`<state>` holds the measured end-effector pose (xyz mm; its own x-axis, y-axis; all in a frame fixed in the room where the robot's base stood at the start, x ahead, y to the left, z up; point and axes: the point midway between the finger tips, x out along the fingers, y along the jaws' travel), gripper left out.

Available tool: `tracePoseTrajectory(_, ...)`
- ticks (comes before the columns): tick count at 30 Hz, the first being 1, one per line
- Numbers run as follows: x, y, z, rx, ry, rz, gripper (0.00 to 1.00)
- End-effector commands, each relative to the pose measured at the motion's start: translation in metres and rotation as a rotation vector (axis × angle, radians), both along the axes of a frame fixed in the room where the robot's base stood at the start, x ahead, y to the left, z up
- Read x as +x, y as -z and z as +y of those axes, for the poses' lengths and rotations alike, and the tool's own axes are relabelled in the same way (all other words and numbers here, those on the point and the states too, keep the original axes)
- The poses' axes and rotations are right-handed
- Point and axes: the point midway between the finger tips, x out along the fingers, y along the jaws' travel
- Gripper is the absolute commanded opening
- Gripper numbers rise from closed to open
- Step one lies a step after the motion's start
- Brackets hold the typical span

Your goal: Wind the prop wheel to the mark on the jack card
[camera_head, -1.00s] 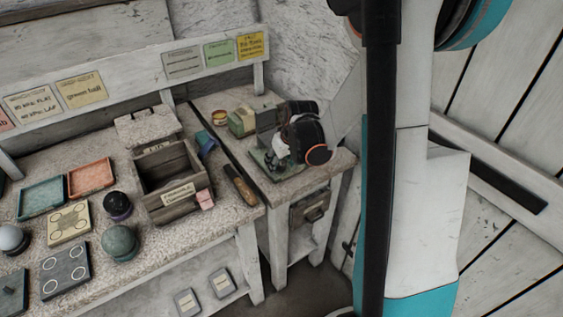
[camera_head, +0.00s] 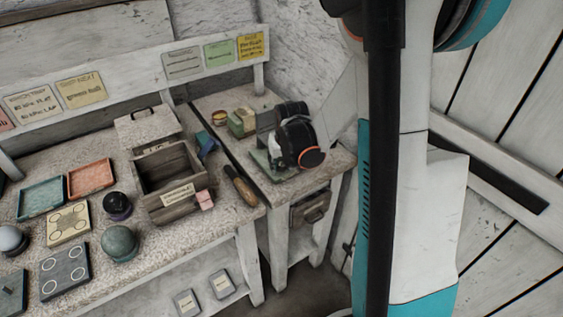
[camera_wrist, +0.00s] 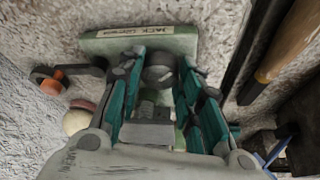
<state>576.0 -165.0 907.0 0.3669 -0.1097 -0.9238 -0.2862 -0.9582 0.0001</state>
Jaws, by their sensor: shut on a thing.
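A pale green plate (camera_wrist: 100,45) lies under my gripper in the wrist view, with a label (camera_wrist: 145,31) whose first word reads JACK. My gripper (camera_wrist: 160,66) has its teal fingers on either side of a round grey part (camera_wrist: 157,76), shut on it; I take this to be the prop wheel. The fingers hide most of the mechanism. In the head view my wrist hides most of the jack, and its green base (camera_head: 266,166) shows on the small side table. A yellow card (camera_head: 251,46) hangs on the rail behind; its writing and any mark are too small to read.
A dark crank-like piece with an orange end (camera_wrist: 52,83) lies left of the gripper in the wrist view. A wooden handle (camera_head: 240,186) lies by the gap between tables. A wooden crate (camera_head: 170,183), several balls and trays stand on the left bench.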

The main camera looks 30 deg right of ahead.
Motion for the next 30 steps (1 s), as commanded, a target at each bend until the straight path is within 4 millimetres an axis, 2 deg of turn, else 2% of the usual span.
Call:
tracePoseTrajectory(15, 0.0020, 0.0003, 0.0035, -0.001, 0.420, 0.001, 0.09)
tracePoseTrajectory(22, 0.0023, 0.0004, 0.0036, 0.000, 0.536, 0.001, 0.09)
tracePoseTrajectory(30, 0.0022, 0.0003, 0.0039, 0.001, 0.591, 0.001, 0.09)
